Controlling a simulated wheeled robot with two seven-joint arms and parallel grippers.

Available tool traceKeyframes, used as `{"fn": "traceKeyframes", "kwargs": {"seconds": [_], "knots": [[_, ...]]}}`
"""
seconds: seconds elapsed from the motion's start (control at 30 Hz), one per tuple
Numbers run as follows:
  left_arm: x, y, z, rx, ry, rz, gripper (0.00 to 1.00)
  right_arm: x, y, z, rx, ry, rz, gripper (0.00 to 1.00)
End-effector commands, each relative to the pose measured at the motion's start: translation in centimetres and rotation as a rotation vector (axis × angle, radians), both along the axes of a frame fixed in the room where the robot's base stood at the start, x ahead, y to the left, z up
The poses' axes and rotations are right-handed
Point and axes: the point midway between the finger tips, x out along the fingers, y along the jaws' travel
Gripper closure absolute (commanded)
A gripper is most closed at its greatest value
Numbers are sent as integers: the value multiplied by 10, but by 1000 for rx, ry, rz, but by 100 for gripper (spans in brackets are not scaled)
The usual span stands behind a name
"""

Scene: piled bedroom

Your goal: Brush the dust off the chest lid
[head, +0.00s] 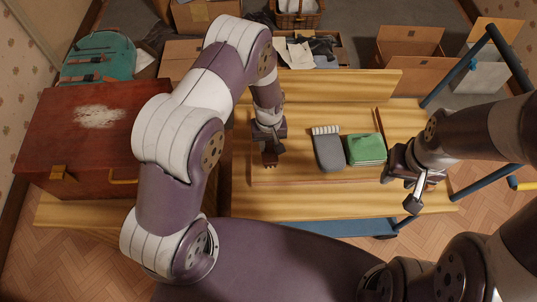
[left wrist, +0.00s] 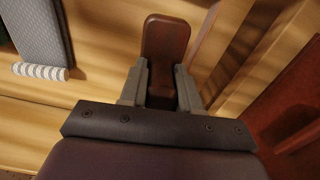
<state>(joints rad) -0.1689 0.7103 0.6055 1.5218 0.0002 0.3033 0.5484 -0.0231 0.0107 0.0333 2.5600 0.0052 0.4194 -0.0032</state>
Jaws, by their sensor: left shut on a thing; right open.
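The red-brown chest (head: 60,130) stands at the left in the head view, its lid closed. A pale dust patch (head: 100,116) lies on the lid. My left gripper (head: 269,148) is over the wooden boards, right of the chest. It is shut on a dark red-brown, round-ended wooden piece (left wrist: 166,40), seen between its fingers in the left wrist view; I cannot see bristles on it. A grey flat thing with a white ribbed end (head: 328,150) lies to its right. My right gripper (head: 408,190) is open and empty at the right of the boards.
A teal backpack (head: 98,57) is behind the chest. Cardboard boxes (head: 408,62) and a wicker basket (head: 297,14) stand at the back. A blue tubular frame (head: 510,60) is at the right.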

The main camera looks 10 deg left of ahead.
Motion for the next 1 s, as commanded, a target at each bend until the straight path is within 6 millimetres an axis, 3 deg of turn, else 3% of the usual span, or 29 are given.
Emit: {"fn": "traceKeyframes", "kwargs": {"seconds": [0.1, 0.47, 0.8, 1.0], "knots": [[0, 0, 16, 0, 0, 0, 100, 0, 0, 15, 0, 0, 0, 57], [0, 0, 19, 0, 0, 0, 100, 0, 0, 16, 0, 0, 0, 57], [0, 0, 68, 0, 0, 0, 100, 0, 0, 58, 0, 0, 0, 57], [0, 0, 65, 0, 1, 0, 100, 0, 0, 55, 0, 0, 0, 57]]}}
